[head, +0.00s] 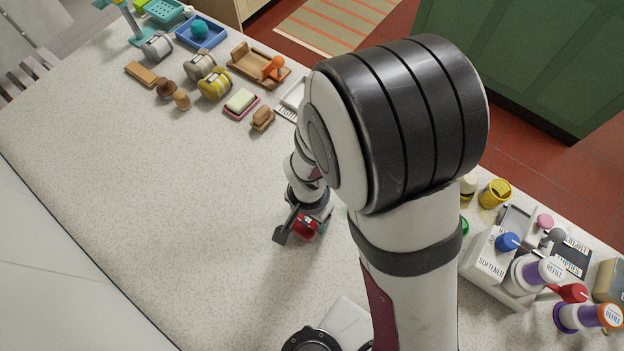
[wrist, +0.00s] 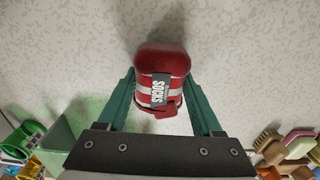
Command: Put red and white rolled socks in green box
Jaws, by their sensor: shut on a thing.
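The red and white rolled socks (wrist: 162,75), with a grey "SOCKS" label, sit between the green fingers of my gripper (wrist: 160,100) in the wrist view. My gripper is shut on them. In the head view the socks (head: 303,226) show as a small red bundle at my gripper (head: 300,228), over the speckled counter. I cannot tell whether they touch the counter. A pale green box (wrist: 68,138) shows at the lower left of the wrist view, partly cut off by my gripper's body. In the head view my arm appears to hide most of that area.
The speckled counter (head: 150,190) is clear left of my gripper. Several brushes, rolled items and soap trays line the far edge, including a blue tray (head: 202,33) and a pink soap dish (head: 241,103). A white softener caddy (head: 490,262) with bottles stands at the right.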

